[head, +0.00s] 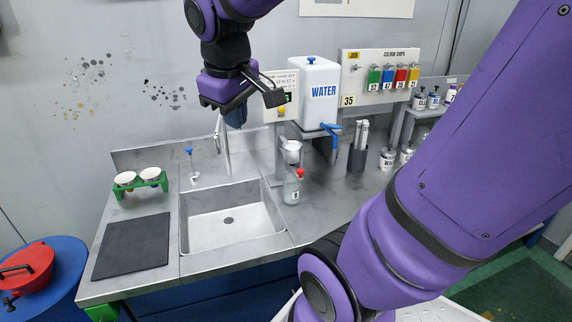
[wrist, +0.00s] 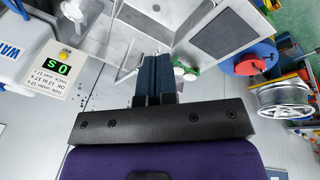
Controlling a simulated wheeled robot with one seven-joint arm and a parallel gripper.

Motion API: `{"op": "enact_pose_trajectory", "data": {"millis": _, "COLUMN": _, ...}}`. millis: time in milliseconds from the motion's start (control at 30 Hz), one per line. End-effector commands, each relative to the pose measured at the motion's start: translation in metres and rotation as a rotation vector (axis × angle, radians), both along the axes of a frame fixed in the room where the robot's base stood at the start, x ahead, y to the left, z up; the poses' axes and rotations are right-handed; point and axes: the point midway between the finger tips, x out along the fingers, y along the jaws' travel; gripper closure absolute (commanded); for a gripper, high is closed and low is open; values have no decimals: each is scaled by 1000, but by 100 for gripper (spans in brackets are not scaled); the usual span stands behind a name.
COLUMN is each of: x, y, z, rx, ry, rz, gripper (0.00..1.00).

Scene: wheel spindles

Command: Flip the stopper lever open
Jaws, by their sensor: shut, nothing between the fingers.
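A small white cup (head: 291,150) is held on a grey stand at the back right of the sink. A small red part (head: 300,173) shows below the cup, just above a clear jar (head: 291,191); it may be the stopper lever or a cap, I cannot tell. A white cup-like piece also shows at the top left of the wrist view (wrist: 72,10). My gripper (head: 236,118) is high above the back of the counter, left of the cup and apart from it. Its dark blue fingers (wrist: 153,80) are together with nothing between them.
A white WATER tank (head: 313,92) with a blue tap (head: 330,128) stands right of my gripper. A timer panel (wrist: 58,70) is left in the wrist view. The faucet (head: 222,145) rises below my gripper. The sink (head: 230,238) is empty. A green rack (head: 141,184) holds two cups.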

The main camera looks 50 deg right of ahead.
Motion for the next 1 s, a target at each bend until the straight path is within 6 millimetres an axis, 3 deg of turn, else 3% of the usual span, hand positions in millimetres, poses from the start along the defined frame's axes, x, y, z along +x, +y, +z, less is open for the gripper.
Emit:
{"op": "enact_pose_trajectory", "data": {"millis": 500, "x": 72, "y": -85, "z": -49, "rx": -58, "ry": 317, "rz": 148, "gripper": 100}}
{"op": "enact_pose_trajectory", "data": {"millis": 1000, "x": 107, "y": -177, "z": -112, "rx": 40, "ry": 504, "rz": 320, "gripper": 100}}
